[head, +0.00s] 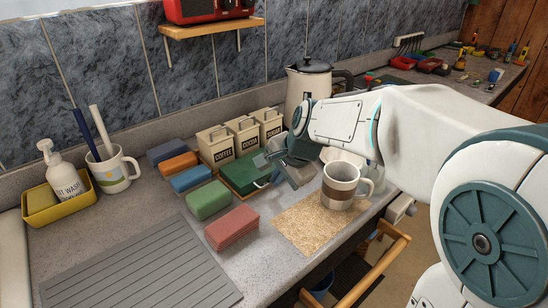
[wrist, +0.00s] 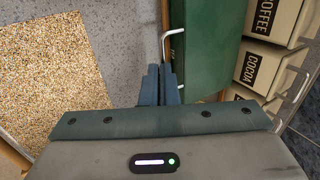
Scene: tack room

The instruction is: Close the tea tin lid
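The tea tin appears to be the green box (head: 240,173) in front of the labelled canisters, with a wire loop handle on its near side. In the wrist view the green box (wrist: 205,35) stands just beyond my fingers, and the wire loop (wrist: 173,34) is near their tips. I cannot tell how far its lid stands open; my gripper covers part of it. My gripper (head: 270,160) is at the box's right side. Its two fingers (wrist: 160,72) are together with nothing seen between them. Contact with the box or loop is unclear.
Coffee (head: 215,147), cocoa (head: 244,135) and sugar (head: 269,126) canisters stand behind. Several sponges or blocks, including a pink one (head: 232,228), lie to the left. A striped mug (head: 338,188) stands on a cork mat (head: 295,228) at the right. A kettle (head: 305,90) stands behind my arm.

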